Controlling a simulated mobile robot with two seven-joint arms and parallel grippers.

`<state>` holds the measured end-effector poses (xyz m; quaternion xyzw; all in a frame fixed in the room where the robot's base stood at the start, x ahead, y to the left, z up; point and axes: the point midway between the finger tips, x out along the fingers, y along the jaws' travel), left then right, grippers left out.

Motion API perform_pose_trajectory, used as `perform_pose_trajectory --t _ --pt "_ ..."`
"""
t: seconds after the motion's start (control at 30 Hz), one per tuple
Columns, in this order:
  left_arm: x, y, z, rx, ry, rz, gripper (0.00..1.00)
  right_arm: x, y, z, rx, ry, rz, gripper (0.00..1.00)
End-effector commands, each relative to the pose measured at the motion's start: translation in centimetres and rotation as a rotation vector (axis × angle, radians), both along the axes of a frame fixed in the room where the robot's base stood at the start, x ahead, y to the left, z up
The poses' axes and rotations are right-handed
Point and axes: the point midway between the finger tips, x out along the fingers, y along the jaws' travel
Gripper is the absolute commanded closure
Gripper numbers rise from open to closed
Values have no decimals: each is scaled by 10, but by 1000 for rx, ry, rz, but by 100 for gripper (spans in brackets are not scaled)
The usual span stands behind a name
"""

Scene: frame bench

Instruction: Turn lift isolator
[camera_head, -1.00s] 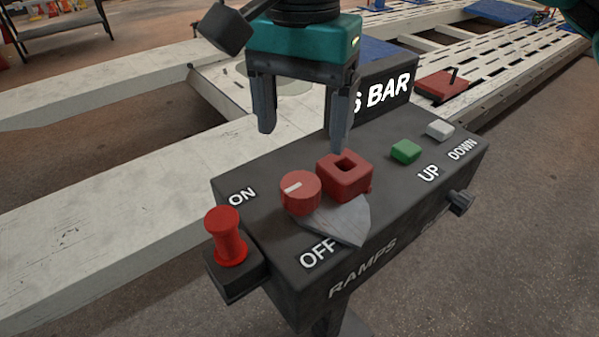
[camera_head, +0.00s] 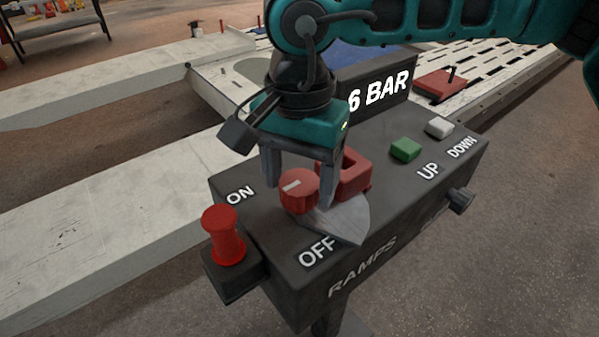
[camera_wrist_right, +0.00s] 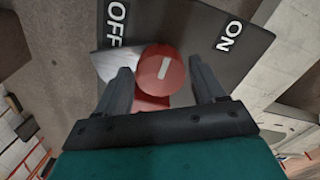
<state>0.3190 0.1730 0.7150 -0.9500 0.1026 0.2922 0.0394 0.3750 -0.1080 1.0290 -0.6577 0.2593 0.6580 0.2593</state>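The lift isolator is a round red knob (camera_head: 297,190) with a white mark, on top of a dark control box (camera_head: 400,190) between the ON and OFF labels. Its mark points toward neither label squarely. My right gripper (camera_head: 299,198) is open, with one finger on each side of the knob. In the right wrist view the knob (camera_wrist_right: 161,72) shows between and just beyond the two fingertips (camera_wrist_right: 160,75), with gaps on both sides. A square red hasp-like block (camera_head: 352,178) and a grey plate (camera_head: 342,218) sit beside the knob. My left gripper is not in view.
A red mushroom-shaped post (camera_head: 223,235) stands at the box's left end. Green (camera_head: 405,149) and white (camera_head: 439,128) buttons sit at UP and DOWN. A "6 BAR" display (camera_head: 378,88) rises behind.

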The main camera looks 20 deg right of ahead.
Motion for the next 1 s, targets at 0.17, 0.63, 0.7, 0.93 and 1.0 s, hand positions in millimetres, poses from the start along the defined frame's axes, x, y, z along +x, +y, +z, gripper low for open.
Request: perform_pose_trajectory --t 0.17,0.63,0.7,0.93,1.0 --pt "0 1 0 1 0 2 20 0 0 0 0 0 0 48" --pt "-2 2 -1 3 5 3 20 0 0 0 -1 -1 0 94" --pt "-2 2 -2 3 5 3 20 0 0 1 -1 -1 0 100" --pt "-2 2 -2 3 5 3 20 0 1 0 -1 -1 3 100" --pt "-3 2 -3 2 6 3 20 -1 3 0 -1 -1 7 100"
